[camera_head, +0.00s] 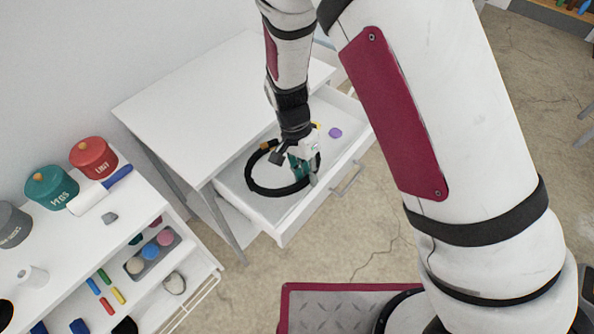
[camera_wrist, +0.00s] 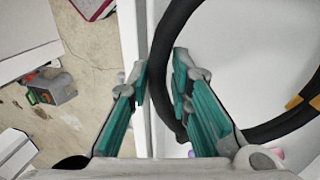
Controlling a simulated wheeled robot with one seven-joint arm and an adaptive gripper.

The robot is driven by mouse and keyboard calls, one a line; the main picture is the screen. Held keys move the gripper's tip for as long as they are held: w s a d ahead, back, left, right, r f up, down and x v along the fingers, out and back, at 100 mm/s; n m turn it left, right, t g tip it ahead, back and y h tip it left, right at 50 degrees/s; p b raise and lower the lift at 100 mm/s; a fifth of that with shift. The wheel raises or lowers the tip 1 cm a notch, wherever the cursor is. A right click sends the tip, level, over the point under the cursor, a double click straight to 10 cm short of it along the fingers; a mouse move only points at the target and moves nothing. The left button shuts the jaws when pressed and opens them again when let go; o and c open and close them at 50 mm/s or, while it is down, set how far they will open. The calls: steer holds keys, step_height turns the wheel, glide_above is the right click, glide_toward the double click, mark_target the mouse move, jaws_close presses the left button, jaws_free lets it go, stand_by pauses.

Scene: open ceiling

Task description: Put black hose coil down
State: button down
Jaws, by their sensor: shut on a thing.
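The black hose coil (camera_head: 263,189) is a dark ring with an orange-yellow band, in or just over the open white drawer (camera_head: 345,172). My gripper (camera_head: 307,172) points down at the right side of the ring, shut on the hose. In the wrist view, the coil (camera_wrist: 284,126) curves off to the right and its near part passes between my two green fingers (camera_wrist: 160,78). The drawer's wall runs beside the left finger. I cannot tell whether the coil touches the drawer floor.
A purple round thing (camera_head: 335,132) and a small yellow thing lie in the drawer's far part. The white tabletop (camera_head: 215,95) above is bare.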

steer(key=w+a+f, duration=0.2)
steer(key=shift+a+f, duration=0.2)
steer(key=shift+a, duration=0.15)
steer(key=c, duration=1.5)
jaws_free()
steer(key=shift+o, duration=0.2)
steer(key=shift+r, duration=0.1)
steer(key=v, duration=1.1)
steer(key=shift+r, duration=0.4)
